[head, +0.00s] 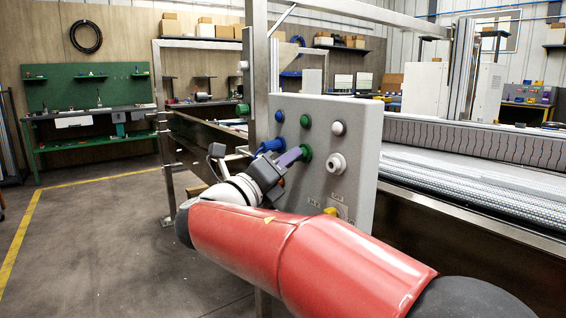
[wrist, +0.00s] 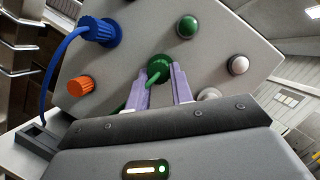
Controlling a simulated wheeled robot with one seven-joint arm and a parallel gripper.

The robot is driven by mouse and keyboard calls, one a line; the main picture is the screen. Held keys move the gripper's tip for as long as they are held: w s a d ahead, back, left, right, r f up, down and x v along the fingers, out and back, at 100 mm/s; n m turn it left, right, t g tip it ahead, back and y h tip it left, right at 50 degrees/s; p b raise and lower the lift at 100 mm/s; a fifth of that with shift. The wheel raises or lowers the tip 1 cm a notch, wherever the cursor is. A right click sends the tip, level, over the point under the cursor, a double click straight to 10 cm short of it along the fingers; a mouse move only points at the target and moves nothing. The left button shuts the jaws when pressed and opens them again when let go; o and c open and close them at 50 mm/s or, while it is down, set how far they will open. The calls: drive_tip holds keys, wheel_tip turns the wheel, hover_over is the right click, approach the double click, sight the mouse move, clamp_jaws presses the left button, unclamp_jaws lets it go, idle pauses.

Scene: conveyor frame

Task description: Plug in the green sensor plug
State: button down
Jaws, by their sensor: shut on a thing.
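The green sensor plug (wrist: 160,66) is between the lilac fingers of my gripper (wrist: 162,80) in the wrist view, with its green cable running back between them. My gripper (head: 292,157) is shut on it. In the head view the plug (head: 306,152) shows as a green ring at the face of the grey panel (head: 357,130). Its front end meets or nearly meets the panel; I cannot tell how deep it sits. The socket behind it is hidden.
A blue plug (wrist: 97,30) with a blue cable sits beside it, with an orange round piece (wrist: 80,85) below. A green button (wrist: 187,26), a white button (wrist: 238,65) and a white socket (head: 336,163) are close by. A yellow knob (head: 330,211) is lower.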

drive_tip(key=shift+d, duration=0.1)
drive_tip(key=c, duration=1.1)
unclamp_jaws()
drive_tip(key=shift+c, duration=0.2)
